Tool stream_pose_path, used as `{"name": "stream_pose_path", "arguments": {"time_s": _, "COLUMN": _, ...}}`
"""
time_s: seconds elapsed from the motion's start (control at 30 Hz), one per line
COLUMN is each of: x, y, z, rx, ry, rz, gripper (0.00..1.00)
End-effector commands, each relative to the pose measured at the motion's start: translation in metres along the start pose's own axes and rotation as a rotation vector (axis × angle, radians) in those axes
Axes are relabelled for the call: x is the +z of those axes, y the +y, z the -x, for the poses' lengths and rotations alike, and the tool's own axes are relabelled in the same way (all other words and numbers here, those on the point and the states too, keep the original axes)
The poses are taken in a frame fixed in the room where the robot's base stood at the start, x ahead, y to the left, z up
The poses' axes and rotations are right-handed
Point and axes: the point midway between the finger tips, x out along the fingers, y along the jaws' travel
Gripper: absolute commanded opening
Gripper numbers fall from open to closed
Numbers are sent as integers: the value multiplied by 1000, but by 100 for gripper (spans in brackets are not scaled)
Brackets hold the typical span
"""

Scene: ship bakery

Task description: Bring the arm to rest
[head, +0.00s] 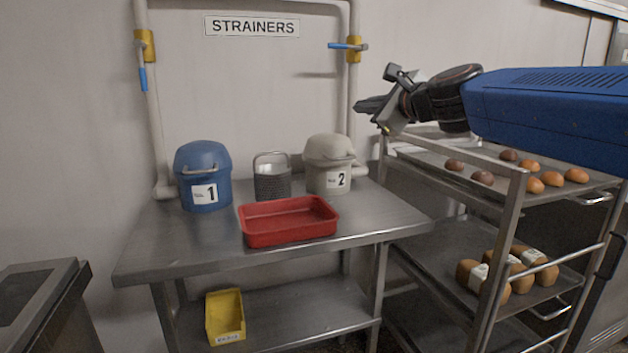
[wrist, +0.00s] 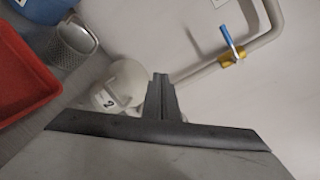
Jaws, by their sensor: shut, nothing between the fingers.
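My gripper (head: 369,105) is at the end of my blue arm, which reaches in from the right in the head view. It is raised above the table's right side and the rack's left end, pointing left. Its fingers are shut with nothing between them. In the wrist view the closed fingers (wrist: 160,92) show in the middle, with the white bin marked 2 (wrist: 125,85) behind them. The gripper appears to touch nothing.
A steel table (head: 385,220) holds a blue bin (head: 203,165), a grater (head: 271,184), a white bin (head: 328,160) and a red tray (head: 287,236). A yellow bin (head: 225,318) sits below. A rack (head: 505,240) with buns and loaves stands right. Pipes with blue-handled valves (head: 346,46) line the wall.

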Motion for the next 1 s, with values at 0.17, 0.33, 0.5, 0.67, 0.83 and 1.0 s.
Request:
{"name": "stream_pose_path", "arguments": {"time_s": 0.17, "x": -54, "y": 80, "z": 60, "rx": 194, "ry": 61, "rz": 477, "gripper": 0}}
{"name": "stream_pose_path", "arguments": {"time_s": 0.33, "x": -111, "y": 149, "z": 115, "rx": 398, "ry": 87, "rz": 862, "gripper": 0}}
{"name": "stream_pose_path", "arguments": {"time_s": 0.5, "x": -171, "y": 212, "z": 174, "rx": 622, "ry": 85, "rz": 1194, "gripper": 0}}
{"name": "stream_pose_path", "arguments": {"time_s": 0.67, "x": -229, "y": 264, "z": 234, "rx": 855, "ry": 53, "rz": 1464, "gripper": 0}}
{"name": "stream_pose_path", "arguments": {"time_s": 0.83, "x": -279, "y": 305, "z": 292, "rx": 1085, "ry": -3, "rz": 1675, "gripper": 0}}
{"name": "stream_pose_path", "arguments": {"time_s": 1.0, "x": -306, "y": 326, "z": 325, "rx": 1223, "ry": -50, "rz": 1780, "gripper": 0}}
